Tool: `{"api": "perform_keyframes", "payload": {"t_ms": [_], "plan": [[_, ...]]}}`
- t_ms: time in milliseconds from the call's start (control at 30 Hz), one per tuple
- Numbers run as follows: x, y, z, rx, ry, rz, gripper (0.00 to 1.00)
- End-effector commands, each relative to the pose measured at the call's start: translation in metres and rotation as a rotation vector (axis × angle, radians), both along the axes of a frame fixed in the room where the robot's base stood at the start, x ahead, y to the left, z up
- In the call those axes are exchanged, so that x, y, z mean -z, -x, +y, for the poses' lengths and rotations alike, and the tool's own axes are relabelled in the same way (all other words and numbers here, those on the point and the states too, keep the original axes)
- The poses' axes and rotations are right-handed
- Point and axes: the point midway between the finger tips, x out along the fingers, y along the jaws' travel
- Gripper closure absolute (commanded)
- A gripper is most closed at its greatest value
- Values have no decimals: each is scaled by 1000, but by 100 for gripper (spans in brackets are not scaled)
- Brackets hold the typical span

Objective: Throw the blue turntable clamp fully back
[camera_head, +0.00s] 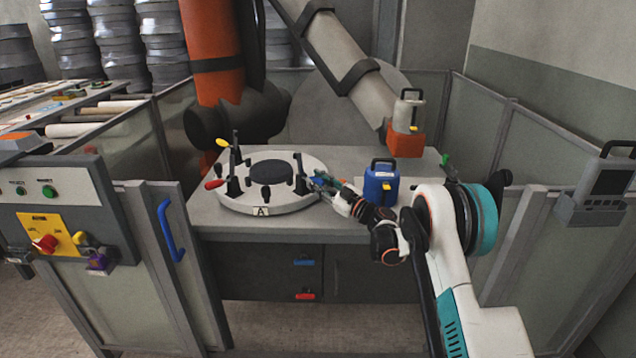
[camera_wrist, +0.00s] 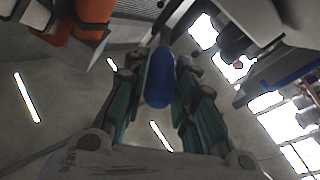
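The round turntable (camera_head: 235,203) lies on the grey table, with a dark disc (camera_head: 271,172) in its middle and upright clamps around its rim. The blue clamp is at the turntable's right side; its black upright (camera_head: 300,172) shows left of my gripper (camera_head: 324,184). My gripper reaches in from the right, low over the table. In the wrist view the clamp's blue handle (camera_wrist: 160,78) fills the gap between my teal fingers, which look shut on it. My fingers hide most of the handle in the head view.
Other clamps have a yellow handle (camera_head: 222,143) and a red handle (camera_head: 213,184). A blue container (camera_head: 381,188) stands on the table (camera_head: 262,228) close behind my wrist. An orange block (camera_head: 405,144) stands further back. Grey panels enclose the sides.

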Motion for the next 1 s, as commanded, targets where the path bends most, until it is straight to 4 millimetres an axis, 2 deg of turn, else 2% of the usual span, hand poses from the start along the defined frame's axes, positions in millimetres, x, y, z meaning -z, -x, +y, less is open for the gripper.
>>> {"api": "perform_keyframes", "payload": {"t_ms": [467, 567, 800, 1000], "plan": [[-6, 0, 0, 1, -1, 1, 58], [-19, 0, 0, 1, -1, 1, 58], [-64, 0, 0, 1, -1, 1, 58], [-91, 0, 0, 0, -1, 1, 58]]}}
